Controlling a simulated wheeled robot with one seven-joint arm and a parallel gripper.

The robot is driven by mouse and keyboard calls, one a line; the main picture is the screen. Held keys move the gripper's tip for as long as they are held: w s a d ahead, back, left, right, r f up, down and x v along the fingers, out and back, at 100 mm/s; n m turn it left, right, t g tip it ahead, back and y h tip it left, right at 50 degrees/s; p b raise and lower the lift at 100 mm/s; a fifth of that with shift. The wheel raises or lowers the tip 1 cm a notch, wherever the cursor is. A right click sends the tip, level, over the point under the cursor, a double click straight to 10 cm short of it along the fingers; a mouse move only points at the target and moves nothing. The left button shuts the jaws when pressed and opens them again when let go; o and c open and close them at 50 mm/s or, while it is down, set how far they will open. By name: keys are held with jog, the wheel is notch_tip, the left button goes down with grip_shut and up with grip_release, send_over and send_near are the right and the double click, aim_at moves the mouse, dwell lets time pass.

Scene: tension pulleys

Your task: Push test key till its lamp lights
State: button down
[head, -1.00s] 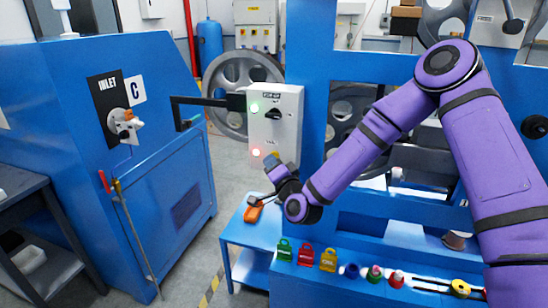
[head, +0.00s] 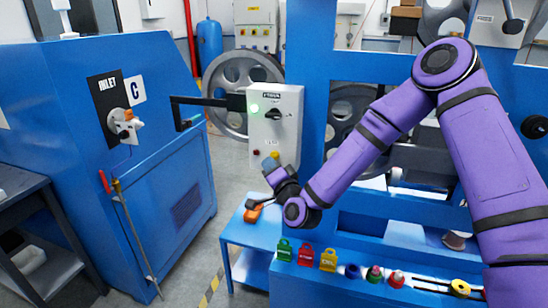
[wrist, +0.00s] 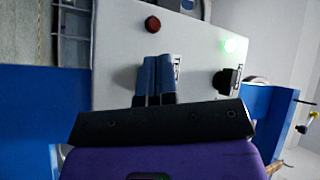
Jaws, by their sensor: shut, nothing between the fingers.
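A pale control box (head: 286,134) hangs on the blue frame. Its green lamp (head: 254,108) is lit and shows bright in the wrist view (wrist: 231,46). A black knob (head: 274,114) is beside it. Lower down, a red lamp (head: 256,153) is dark; it is dull red in the wrist view (wrist: 152,24). A small yellow patch (head: 275,155), perhaps the test key, shows just above my gripper (head: 270,163). In the wrist view my gripper's blue fingers (wrist: 156,62) are shut together, empty, at the box face. They hide what is under their tips; contact is unclear.
A black bracket arm (head: 188,102) reaches left from the box. A blue bench (head: 236,232) below holds an orange tool (head: 252,215). Several coloured tags and caps line the ledge at right. A blue cabinet (head: 180,160) stands left, with open floor between.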

jog(key=shift+s+a, duration=0.3)
jog(key=shift+s, duration=0.5)
jog(key=shift+s+a, duration=0.25)
jog(key=shift+s, duration=0.5)
jog(key=shift+s+a, duration=0.3)
jog(key=shift+s, duration=0.5)
jog(key=s+d+r+n+g+h, duration=0.3)
jog(key=s+d+r+n+g, duration=0.1)
jog(key=d+r, duration=0.4)
jog(key=s+d+r+n+g+h, duration=0.3)
jog(key=s+d+r+n+g, duration=0.25)
jog(key=d, duration=0.45)
jog(key=s+d+r+m+g, duration=0.1)
jog(key=s+d+r, duration=0.1)
jog(key=s+d, duration=0.2)
jog(key=s+d+r+g+h, duration=0.1)
jog(key=s+d, duration=0.3)
jog(key=s, duration=0.7)
jog(key=s+d+r+m+g+h, duration=0.1)
jog(key=s+d+r+g, duration=0.1)
jog(key=s, duration=0.6)
notch_tip(320, 180, up, 2)
jog(key=shift+d+r+m, duration=0.1)
jog(key=shift+d+m, duration=0.25)
jog(key=shift+d, duration=0.55)
